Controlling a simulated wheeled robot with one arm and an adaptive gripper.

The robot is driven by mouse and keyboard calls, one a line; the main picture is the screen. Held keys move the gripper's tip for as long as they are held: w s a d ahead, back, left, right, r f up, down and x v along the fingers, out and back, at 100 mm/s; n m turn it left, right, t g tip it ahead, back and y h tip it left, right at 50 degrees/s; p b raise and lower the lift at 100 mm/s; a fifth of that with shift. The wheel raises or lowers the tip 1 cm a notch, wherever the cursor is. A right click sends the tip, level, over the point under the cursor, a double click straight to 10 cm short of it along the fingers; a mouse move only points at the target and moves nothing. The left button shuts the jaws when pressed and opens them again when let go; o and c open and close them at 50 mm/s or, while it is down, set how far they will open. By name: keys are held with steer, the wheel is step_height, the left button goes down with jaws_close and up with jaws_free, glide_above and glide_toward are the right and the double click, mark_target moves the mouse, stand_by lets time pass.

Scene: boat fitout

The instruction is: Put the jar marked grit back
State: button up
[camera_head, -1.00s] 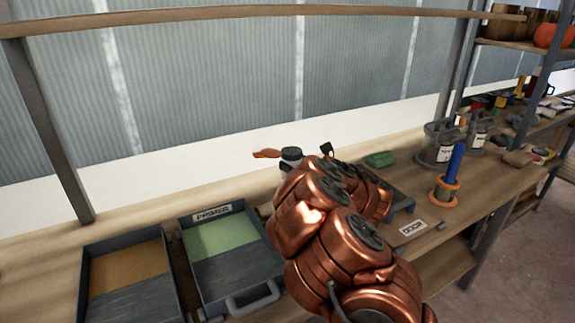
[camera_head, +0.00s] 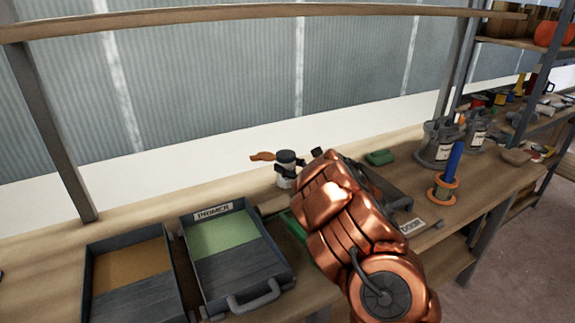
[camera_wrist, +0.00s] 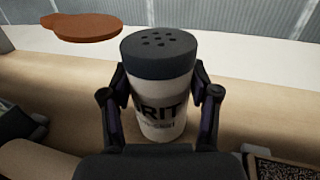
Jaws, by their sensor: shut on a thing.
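The grit jar (camera_wrist: 160,98) is a white cylinder with a dark, perforated lid and "GRIT" printed on its side. It is upright between the two fingers of my gripper (camera_wrist: 160,105), which is shut on it. In the head view the jar (camera_head: 286,172) shows over the back of the bench, left of my copper-coloured arm, with part of my gripper (camera_head: 295,172) around it. I cannot tell whether its base touches the bench.
An orange-brown flat piece (camera_head: 262,156) is just left of the jar; it also shows in the wrist view (camera_wrist: 85,27). A tray labelled primer (camera_head: 285,267) and another tray (camera_head: 88,290) lie front left. Lidded containers (camera_head: 437,142), a blue-handled item (camera_head: 448,175) and a green block (camera_head: 380,157) stand right.

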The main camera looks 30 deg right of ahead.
steer(key=shift+f+b, duration=0.15)
steer(key=shift+b, duration=0.25)
steer(key=o, duration=1.3)
steer(key=shift+r+p, duration=0.25)
steer(key=shift+p, duration=0.25)
steer(key=b+v, duration=0.2)
steer(key=v, duration=0.8)
steer(key=shift+d+f, duration=0.1)
steer(key=shift+f, duration=0.1)
steer(key=shift+b+v, duration=0.5)
steer(key=shift+v, duration=0.4)
steer(key=shift+s+r, duration=0.1)
steer(key=shift+r, duration=0.05)
